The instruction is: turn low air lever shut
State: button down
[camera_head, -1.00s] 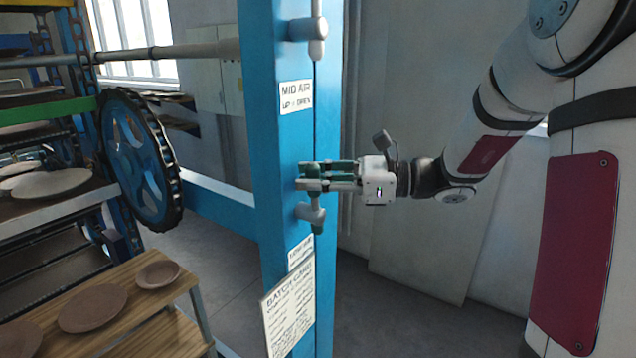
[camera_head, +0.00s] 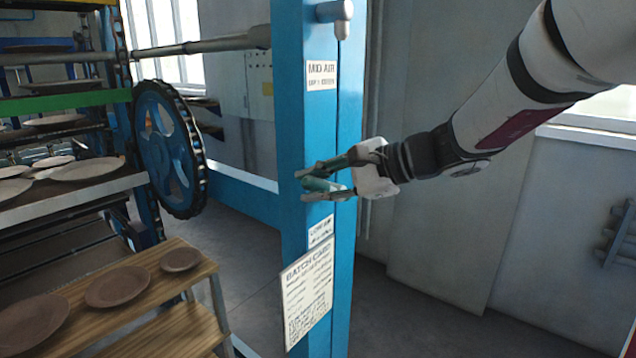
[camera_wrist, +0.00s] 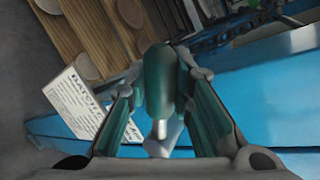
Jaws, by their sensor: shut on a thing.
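My gripper (camera_head: 303,186) is at the blue post (camera_head: 290,125), shut on the low air lever. The lever's green rounded handle (camera_head: 322,185) lies between the two fingers, pointing outward from the post and to the left. Its pivot is hidden behind my fingers. In the wrist view the same green handle (camera_wrist: 160,80) stands between the green-padded fingers, with a pale metal stem at its lower end. The low air label (camera_head: 320,231) is on the post just below my gripper.
The mid air lever (camera_head: 335,12) and its label (camera_head: 321,74) are higher on the post. A batch card (camera_head: 307,290) hangs below. The floor right is clear.

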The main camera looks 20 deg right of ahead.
jog(key=f+n+h+b, duration=0.1)
jog(key=b, duration=0.1)
jog(key=f+n+t+h+b, duration=0.1)
jog(key=b, duration=0.2)
jog(key=f+n+b, duration=0.1)
jog(key=f+b, duration=0.1)
jog(key=b, duration=0.1)
jog(key=shift+s+a+f+n+t+h, duration=0.1)
jog(key=shift+s+a+n+t+h, duration=0.2)
jog(key=shift+a+h, duration=0.1)
jog(key=c, duration=1.7)
grip_release()
jog(key=shift+s, duration=0.1)
jog(key=v, duration=1.2)
